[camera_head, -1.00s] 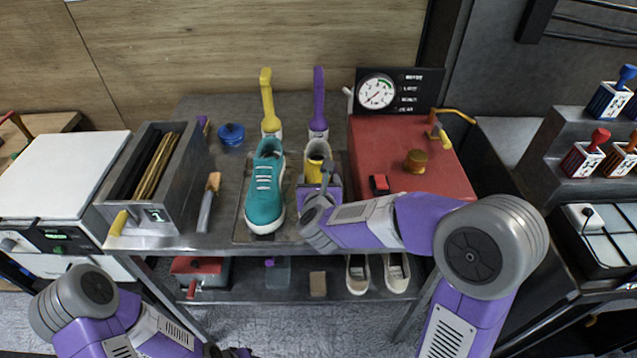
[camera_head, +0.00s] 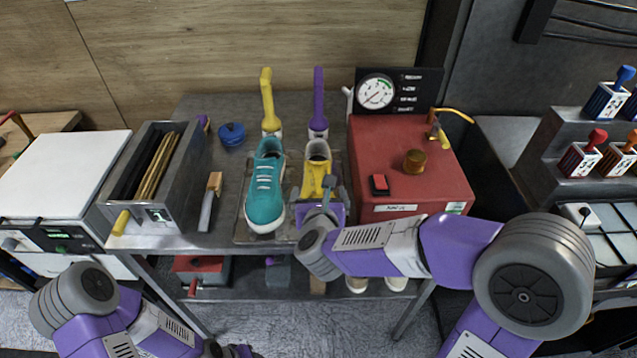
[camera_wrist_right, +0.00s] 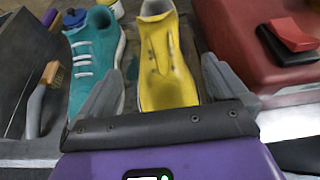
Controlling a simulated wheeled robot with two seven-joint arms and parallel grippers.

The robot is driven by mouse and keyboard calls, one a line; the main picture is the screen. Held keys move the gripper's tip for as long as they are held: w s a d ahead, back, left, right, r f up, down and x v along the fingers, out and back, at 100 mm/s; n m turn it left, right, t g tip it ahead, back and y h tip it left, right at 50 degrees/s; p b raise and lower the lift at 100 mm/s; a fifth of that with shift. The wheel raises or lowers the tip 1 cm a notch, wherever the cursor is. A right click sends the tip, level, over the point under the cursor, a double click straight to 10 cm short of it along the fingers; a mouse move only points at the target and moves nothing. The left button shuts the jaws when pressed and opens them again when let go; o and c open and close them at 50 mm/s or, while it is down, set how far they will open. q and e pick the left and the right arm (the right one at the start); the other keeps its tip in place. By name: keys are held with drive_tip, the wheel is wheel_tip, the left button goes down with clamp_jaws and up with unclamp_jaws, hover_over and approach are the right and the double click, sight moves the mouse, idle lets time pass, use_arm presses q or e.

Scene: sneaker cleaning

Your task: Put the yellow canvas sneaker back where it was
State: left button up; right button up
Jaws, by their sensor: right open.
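The yellow canvas sneaker (camera_head: 316,178) stands upright on a dark tray (camera_head: 250,238) on the metal bench, just right of a teal sneaker (camera_head: 265,192). My right gripper (camera_head: 320,193) is at the toe end of the yellow sneaker, which hides part of it in the head view. In the right wrist view the yellow sneaker (camera_wrist_right: 168,70) lies ahead between the two spread fingers (camera_wrist_right: 160,85), with gaps on both sides. The left finger is close to the teal sneaker (camera_wrist_right: 92,55). My left gripper (camera_head: 228,351) is at the bottom edge, mostly cut off.
A red machine (camera_head: 400,190) with a gauge (camera_head: 375,92) stands close on the right. A brush (camera_head: 210,200) and an open metal bin (camera_head: 150,215) are on the left. Yellow (camera_head: 267,100) and purple (camera_head: 318,100) handles rise behind the sneakers.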

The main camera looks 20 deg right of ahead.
drive_tip(key=v, duration=0.4)
drive_tip(key=shift+s+r+p, duration=0.1)
drive_tip(key=shift+s+p, duration=0.2)
